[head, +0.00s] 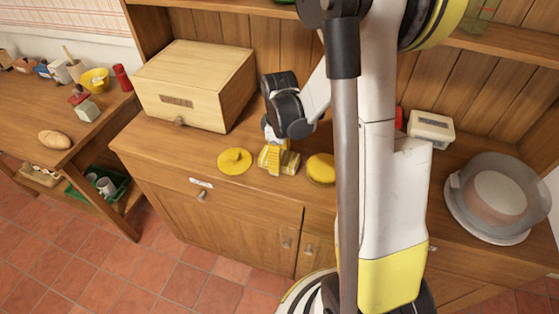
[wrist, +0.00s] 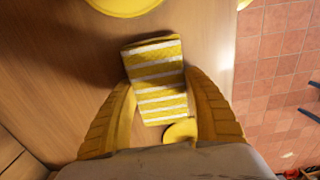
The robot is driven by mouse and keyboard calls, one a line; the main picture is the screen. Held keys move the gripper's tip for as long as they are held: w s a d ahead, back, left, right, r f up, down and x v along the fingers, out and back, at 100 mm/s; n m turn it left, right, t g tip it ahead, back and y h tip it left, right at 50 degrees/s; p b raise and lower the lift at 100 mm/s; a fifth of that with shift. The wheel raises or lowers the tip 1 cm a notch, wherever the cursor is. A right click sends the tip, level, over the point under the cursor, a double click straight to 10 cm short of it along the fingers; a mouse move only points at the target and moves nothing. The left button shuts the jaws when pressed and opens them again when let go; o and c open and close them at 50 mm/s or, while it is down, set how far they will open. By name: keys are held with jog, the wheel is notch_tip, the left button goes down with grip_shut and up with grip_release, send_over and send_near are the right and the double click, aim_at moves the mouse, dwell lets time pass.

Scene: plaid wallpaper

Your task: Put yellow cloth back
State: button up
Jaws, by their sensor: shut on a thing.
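The yellow cloth (head: 291,163) has white stripes and looks like a folded, rectangular pad. My gripper (head: 271,157) points down over the wooden counter and is shut on the cloth. In the wrist view, the cloth (wrist: 158,75) lies between the two yellow ribbed fingers (wrist: 163,112), its far end reaching out past them. The cloth is at or close to the counter top; I cannot tell whether it touches. The fingers hide part of it in the head view.
A yellow lid-like disc (head: 234,161) lies left of my gripper, a round yellow container (head: 321,170) right. A wooden bread box (head: 195,85) stands behind left. A white box (head: 431,128) and a covered dish (head: 497,197) stand right. The counter's front edge is close.

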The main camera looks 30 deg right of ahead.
jog(key=o, duration=1.2)
jog(key=shift+f, duration=0.1)
notch_tip(320, 180, up, 12)
jog(key=f+p, duration=0.1)
jog(key=p, duration=0.3)
jog(key=s+a+r+m+t, duration=0.7)
jog(key=s+a+r, duration=0.3)
jog(key=a+r, duration=0.2)
jog(key=shift+s+a+r+m, duration=0.3)
jog(key=shift+s+a, duration=0.1)
jog(key=shift+a, duration=0.35)
